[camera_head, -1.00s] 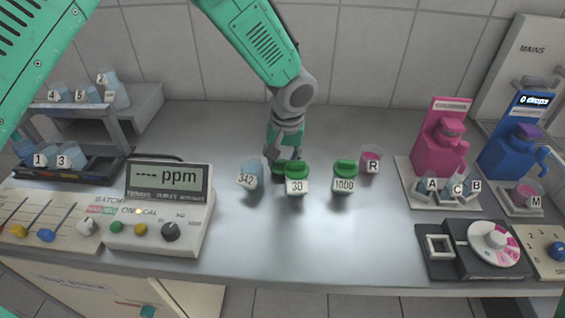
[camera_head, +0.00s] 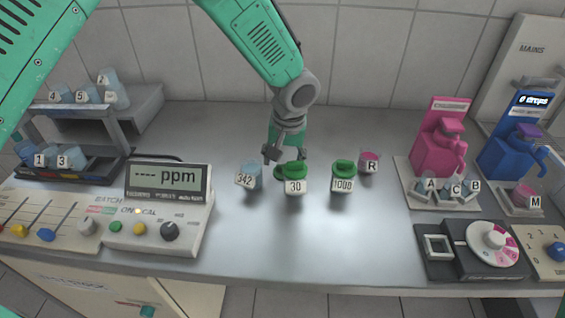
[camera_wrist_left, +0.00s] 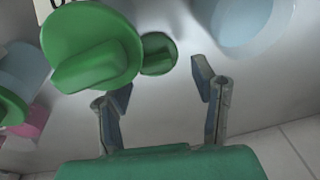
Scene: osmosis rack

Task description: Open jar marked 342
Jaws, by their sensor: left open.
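The jar marked 342 (camera_head: 252,174) is light blue and stands upright on the bench, left of the jar marked 30 (camera_head: 295,185). Its top is open, with no lid on it; its open rim also shows in the wrist view (camera_wrist_left: 245,22). A small green lid (camera_wrist_left: 158,53) lies flat on the bench beside the jar marked 30, whose own green lid (camera_wrist_left: 92,48) is on. My left gripper (camera_head: 284,157) is open and empty, just above and behind the loose lid. In the wrist view its fingers (camera_wrist_left: 163,84) are spread apart. My right gripper is out of view.
A jar marked 1000 (camera_head: 343,184) with a green lid and a pink cup marked R (camera_head: 369,161) stand to the right. A ppm meter (camera_head: 158,205) and a cup rack (camera_head: 75,173) are at left. Pink (camera_head: 440,145) and blue (camera_head: 512,150) dispensers are at right. The bench front middle is clear.

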